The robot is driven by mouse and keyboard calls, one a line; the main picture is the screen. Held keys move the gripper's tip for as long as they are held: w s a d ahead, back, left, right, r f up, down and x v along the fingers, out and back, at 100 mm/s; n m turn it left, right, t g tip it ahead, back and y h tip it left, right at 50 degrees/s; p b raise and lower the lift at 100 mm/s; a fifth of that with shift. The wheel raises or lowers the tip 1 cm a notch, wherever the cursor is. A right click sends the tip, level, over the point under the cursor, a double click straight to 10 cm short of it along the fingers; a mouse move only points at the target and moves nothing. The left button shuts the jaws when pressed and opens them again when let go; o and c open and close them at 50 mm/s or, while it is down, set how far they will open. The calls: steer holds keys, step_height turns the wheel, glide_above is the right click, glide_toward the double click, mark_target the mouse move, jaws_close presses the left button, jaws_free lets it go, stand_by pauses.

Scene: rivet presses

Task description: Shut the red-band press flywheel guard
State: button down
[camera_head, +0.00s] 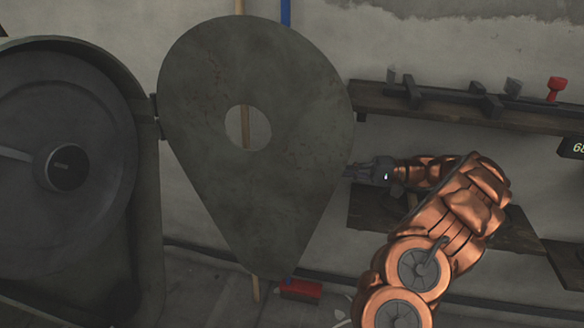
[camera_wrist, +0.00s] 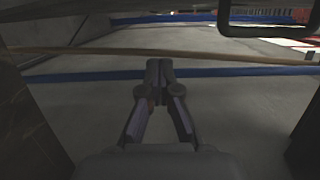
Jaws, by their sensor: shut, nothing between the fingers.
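The flywheel guard (camera_head: 205,170) is a dark grey-green, teardrop-shaped plate with a round hole. It hangs from a hinge (camera_head: 155,106) on its left edge and stands swung open, away from the press. The flywheel (camera_head: 62,165) with its dark hub is uncovered inside the round housing (camera_head: 145,200) at the left. No red band shows on this press. My gripper (camera_head: 350,172) is at the guard's right edge, opposite the hinge; I cannot tell if it touches. In the wrist view its fingers (camera_wrist: 158,68) are shut with nothing between them.
A wall shelf (camera_head: 450,115) with dark handles and a red knob (camera_head: 557,88) lies right of the guard, above my arm. A lower shelf (camera_head: 515,235) is behind my arm. A red block (camera_head: 301,289) lies low, below the guard. A tan pole (camera_head: 256,288) runs behind it.

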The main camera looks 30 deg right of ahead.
mark_target(304, 178)
steer(key=shift+w+a+b, duration=0.45)
steer(key=shift+a+b, duration=0.15)
steer(key=shift+a, duration=1.3)
steer(key=shift+w+a+b, duration=0.4)
steer(key=shift+a+b, duration=0.2)
steer(key=shift+a, duration=1.35)
steer(key=shift+w+a+b, duration=0.45)
steer(key=shift+a+b, duration=0.15)
steer(key=shift+a, duration=1.3)
